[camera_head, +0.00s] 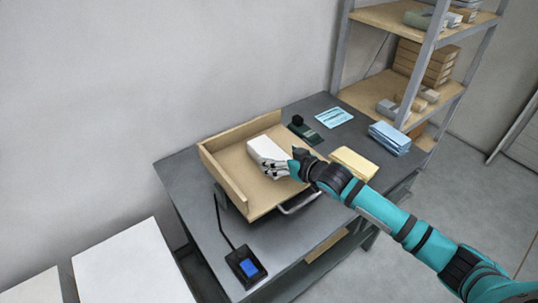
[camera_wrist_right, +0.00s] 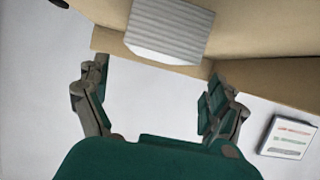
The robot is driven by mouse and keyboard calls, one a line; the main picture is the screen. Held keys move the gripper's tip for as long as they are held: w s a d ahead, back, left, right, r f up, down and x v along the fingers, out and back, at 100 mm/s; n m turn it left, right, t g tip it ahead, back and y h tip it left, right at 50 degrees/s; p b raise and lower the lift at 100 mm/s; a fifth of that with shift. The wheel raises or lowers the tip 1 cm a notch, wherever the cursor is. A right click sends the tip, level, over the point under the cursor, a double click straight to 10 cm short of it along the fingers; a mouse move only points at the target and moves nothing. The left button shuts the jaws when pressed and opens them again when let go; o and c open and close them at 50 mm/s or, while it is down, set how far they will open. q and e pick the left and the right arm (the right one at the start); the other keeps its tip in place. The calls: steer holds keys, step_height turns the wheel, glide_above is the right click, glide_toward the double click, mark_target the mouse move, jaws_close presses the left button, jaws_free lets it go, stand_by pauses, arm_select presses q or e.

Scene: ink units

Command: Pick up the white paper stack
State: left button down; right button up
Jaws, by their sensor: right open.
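The white paper stack (camera_head: 268,147) lies in the tan wooden tray (camera_head: 229,183) on the grey table. It also shows in the right wrist view (camera_wrist_right: 170,28) as a pale ridged block at the top, beyond the fingertips. My right gripper (camera_head: 273,167) is at the near right side of the stack and partly overlaps it in the head view. In the right wrist view its two fingers (camera_wrist_right: 155,92) are spread wide with nothing between them. I cannot tell whether a finger touches the stack. My left gripper is not in view.
A blue paper stack (camera_head: 389,138), a yellowish stack (camera_head: 353,163) and a light blue card (camera_head: 334,117) lie right of the tray. A dark green stamp-like tool (camera_head: 303,129) stands behind. Shelves (camera_head: 383,14) stand back right.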

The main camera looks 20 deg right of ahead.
mark_target(269, 150)
steer(key=shift+d+p+x, duration=0.15)
steer(key=shift+p+x, duration=0.15)
steer(key=shift+x, duration=1)
steer(key=shift+d+p+x, duration=0.15)
steer(key=shift+p+x, duration=0.15)
steer(key=shift+x, duration=1)
steer(key=shift+w, duration=0.1)
steer(key=shift+c, duration=0.2)
steer(key=c, duration=1.4)
steer(key=shift+c, duration=0.7)
